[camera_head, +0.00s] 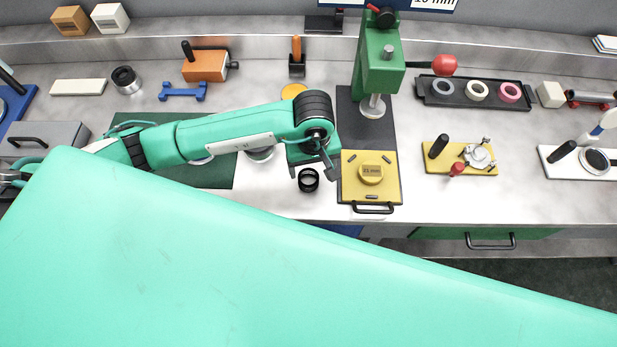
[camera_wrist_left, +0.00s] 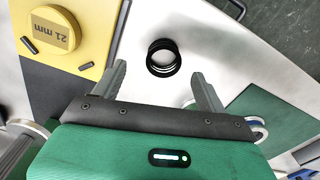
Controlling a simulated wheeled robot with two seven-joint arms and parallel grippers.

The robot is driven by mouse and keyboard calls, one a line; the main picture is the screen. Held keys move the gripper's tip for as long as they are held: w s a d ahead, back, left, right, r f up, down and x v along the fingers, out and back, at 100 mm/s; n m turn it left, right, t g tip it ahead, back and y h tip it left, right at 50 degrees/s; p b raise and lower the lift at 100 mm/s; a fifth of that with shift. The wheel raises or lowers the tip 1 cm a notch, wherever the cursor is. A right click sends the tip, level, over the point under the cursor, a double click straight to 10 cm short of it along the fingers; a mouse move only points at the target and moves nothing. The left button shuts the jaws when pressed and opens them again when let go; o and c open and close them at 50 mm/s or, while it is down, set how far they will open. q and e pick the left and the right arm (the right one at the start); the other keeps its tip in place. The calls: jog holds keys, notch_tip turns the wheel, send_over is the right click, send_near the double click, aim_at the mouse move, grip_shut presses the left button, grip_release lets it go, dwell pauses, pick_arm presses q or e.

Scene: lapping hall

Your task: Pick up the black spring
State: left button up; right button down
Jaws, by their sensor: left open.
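The black spring (camera_head: 309,179) stands on the grey bench top, just left of the yellow plate of the green press. It looks like a short black coil ring. In the left wrist view the spring (camera_wrist_left: 163,58) lies beyond and between my two fingertips, apart from both. My left gripper (camera_head: 318,167) is open and empty, close above and behind the spring in the head view. Its fingers also show in the left wrist view (camera_wrist_left: 158,78). My right gripper is not in view.
The yellow plate (camera_head: 350,190) with a "21 mm" disc stands right beside the spring. The green press (camera_head: 378,65) rises behind it. A dark green mat (camera_head: 215,178) lies to the left under my arm. Bare bench lies around the spring, with the front edge close.

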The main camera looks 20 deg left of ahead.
aim_at(309, 178)
pick_arm(q)
jog(key=shift+f, duration=0.75)
jog(key=shift+a+f+p, duration=0.15)
jog(key=shift+f+p, duration=0.3)
jog(key=shift+p, duration=0.05)
jog(key=f, duration=0.1)
jog(key=f+p, duration=0.1)
jog(key=f, duration=0.1)
jog(key=shift+s+a+f+p, duration=0.1)
jog(key=shift+a+p, duration=0.2)
jog(key=shift+f, duration=0.6)
jog(key=c, duration=1)
jog(key=shift+c, duration=0.2)
